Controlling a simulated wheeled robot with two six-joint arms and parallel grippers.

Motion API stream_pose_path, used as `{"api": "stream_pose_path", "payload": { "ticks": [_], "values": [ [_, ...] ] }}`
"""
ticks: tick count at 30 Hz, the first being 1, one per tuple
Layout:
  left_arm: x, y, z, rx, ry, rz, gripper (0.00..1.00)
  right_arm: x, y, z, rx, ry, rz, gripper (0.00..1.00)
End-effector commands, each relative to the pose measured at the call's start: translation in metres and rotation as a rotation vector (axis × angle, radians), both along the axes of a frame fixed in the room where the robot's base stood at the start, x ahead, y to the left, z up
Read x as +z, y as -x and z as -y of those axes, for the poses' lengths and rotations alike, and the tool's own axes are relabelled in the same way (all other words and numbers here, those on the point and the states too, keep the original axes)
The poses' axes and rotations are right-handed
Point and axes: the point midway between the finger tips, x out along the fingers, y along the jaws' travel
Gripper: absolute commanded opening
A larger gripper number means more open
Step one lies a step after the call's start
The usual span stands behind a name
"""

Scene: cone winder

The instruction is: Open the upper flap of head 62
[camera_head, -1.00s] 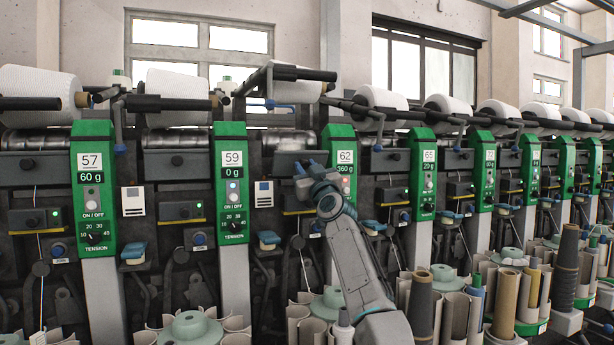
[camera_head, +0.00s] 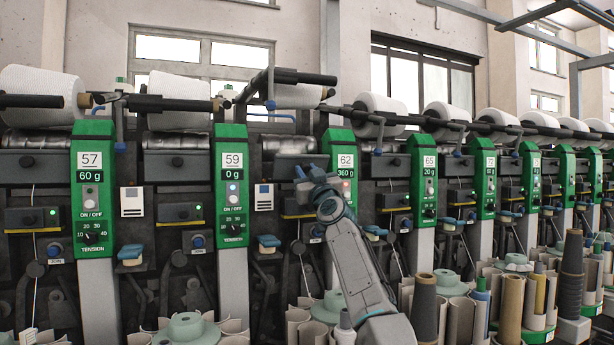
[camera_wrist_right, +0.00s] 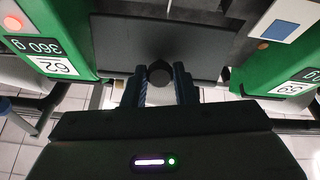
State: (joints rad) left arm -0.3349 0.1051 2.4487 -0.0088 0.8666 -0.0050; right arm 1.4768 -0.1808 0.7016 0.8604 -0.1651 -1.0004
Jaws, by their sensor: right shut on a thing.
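Head 62 has a green panel (camera_head: 342,175) marked 62 and 360 g, left of centre-right in the head view. Its upper flap is a dark grey plate (camera_head: 281,166) left of that panel, partly hidden by my right gripper (camera_head: 307,172). In the right wrist view the flap (camera_wrist_right: 118,46) fills the top middle, with a round dark knob (camera_wrist_right: 160,73) on it. The right gripper's two fingers (camera_wrist_right: 161,88) are at either side of the knob and shut on it. The flap looks upright against the machine. My left gripper is not in view.
Head 59's green panel (camera_head: 231,190) stands to the left and head 65's panel (camera_head: 424,180) to the right. A raised dark cone-holder arm (camera_head: 270,85) is above the flap. Paper tubes and bobbins (camera_head: 425,305) stand low in front.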

Motion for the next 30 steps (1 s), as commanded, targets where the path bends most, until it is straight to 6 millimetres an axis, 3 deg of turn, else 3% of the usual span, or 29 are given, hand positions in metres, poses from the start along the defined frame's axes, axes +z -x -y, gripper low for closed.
{"api": "stream_pose_path", "payload": {
  "ticks": [5, 6, 9, 20, 30],
  "values": [
    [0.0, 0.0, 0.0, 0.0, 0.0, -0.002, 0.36, -0.005, -0.001, -0.001, 0.002, 0.002, -0.007, 0.0],
    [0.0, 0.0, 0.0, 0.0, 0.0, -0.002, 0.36, -0.005, -0.001, -0.001, 0.002, 0.002, -0.007, 0.33],
    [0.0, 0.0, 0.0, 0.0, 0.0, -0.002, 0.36, -0.004, -0.001, -0.001, 0.002, 0.002, -0.006, 0.47],
    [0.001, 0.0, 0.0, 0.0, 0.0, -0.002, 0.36, -0.004, 0.001, 0.0, 0.001, 0.004, -0.002, 0.47],
    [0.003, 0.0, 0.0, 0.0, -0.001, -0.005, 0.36, -0.018, 0.025, 0.008, -0.001, 0.001, -0.003, 0.47]
  ]
}}
